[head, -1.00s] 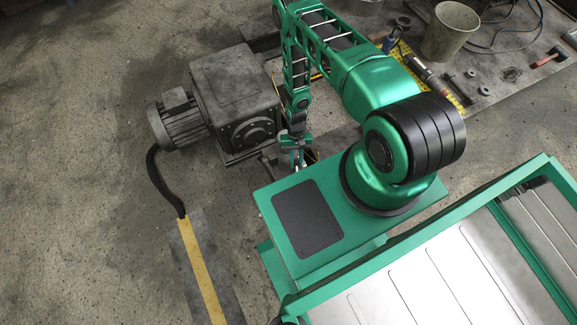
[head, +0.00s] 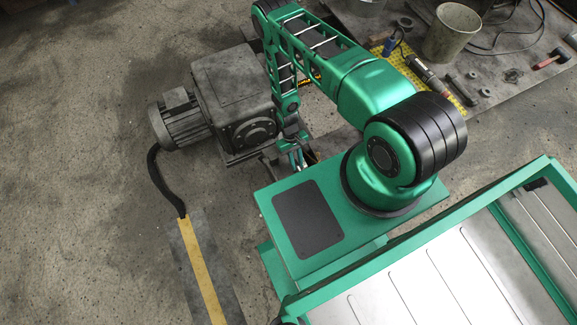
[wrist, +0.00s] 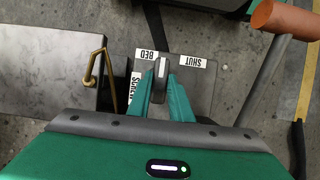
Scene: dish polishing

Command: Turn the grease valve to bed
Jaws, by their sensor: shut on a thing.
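The valve's grey plate (wrist: 203,84) shows in the wrist view with white labels: BED (wrist: 146,55) at upper left, SHUT (wrist: 192,62) at upper right, and a third at left partly hidden by a finger. My gripper (wrist: 162,76) is shut on the grey valve handle (wrist: 161,67), with a green finger on either side. The handle end lies between the BED and SHUT labels, closer to BED. In the head view my gripper (head: 298,158) is low beside the gearbox; the valve there is too small and covered to make out.
A grey gearbox (head: 225,80) with a motor (head: 178,122) stands left of my arm. In the wrist view a brass bent handle (wrist: 92,65) is left of the plate and an orange-ended bar (wrist: 285,20) is right.

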